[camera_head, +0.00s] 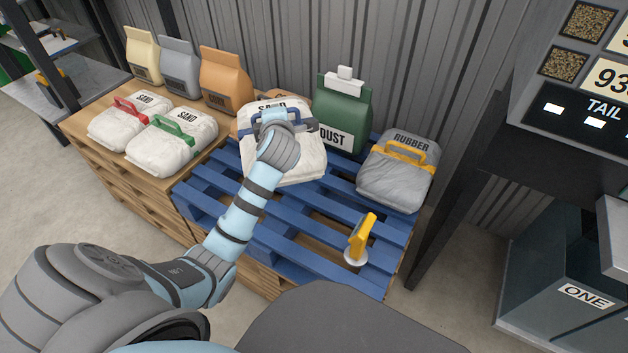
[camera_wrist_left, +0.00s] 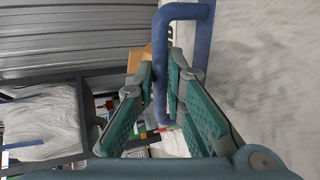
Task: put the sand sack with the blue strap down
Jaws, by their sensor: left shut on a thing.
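The white sand sack with the blue strap (camera_head: 297,163) is at the back left of the blue pallet (camera_head: 290,245) in the head view. My left gripper (camera_head: 275,125) is at its top, shut on the blue strap, with my wrist hiding part of the sack. In the left wrist view the strap (camera_wrist_left: 184,12) runs between the teal fingers (camera_wrist_left: 160,92), and the sack's pale side (camera_wrist_left: 262,75) fills the right. I cannot tell whether the sack's underside touches the pallet. My right gripper is not in view.
A green dust sack (camera_head: 340,112) and a grey rubber sack (camera_head: 398,172) stand right of the held sack. A yellow-handled object (camera_head: 361,238) is on the pallet's front. Sand sacks with red (camera_head: 128,122) and green (camera_head: 172,142) straps lie left. Front pallet slats are mostly clear.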

